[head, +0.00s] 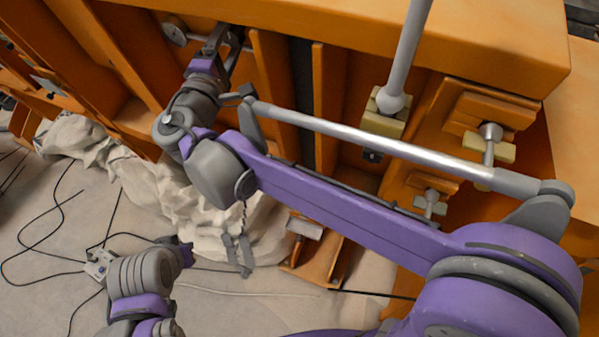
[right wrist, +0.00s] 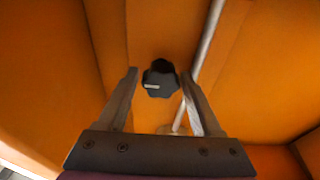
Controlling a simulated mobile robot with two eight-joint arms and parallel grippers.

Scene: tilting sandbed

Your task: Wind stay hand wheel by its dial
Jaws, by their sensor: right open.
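A dark lobed hand wheel (right wrist: 160,80) with a small pale mark shows in the right wrist view, against orange panels. My right gripper (right wrist: 160,75) is open, one finger on each side of the wheel; no contact with it is visible. A pale, partly hidden round shape (right wrist: 172,129) lies below the wheel in the wrist view.
Orange ribs and walls (head: 275,70) close in around the right gripper. A pale rod (right wrist: 208,40) runs just right of the wheel. Crumpled pale sheeting (head: 175,190) and loose black cables (head: 45,235) lie below. Clamp blocks (head: 383,115) stand at the right.

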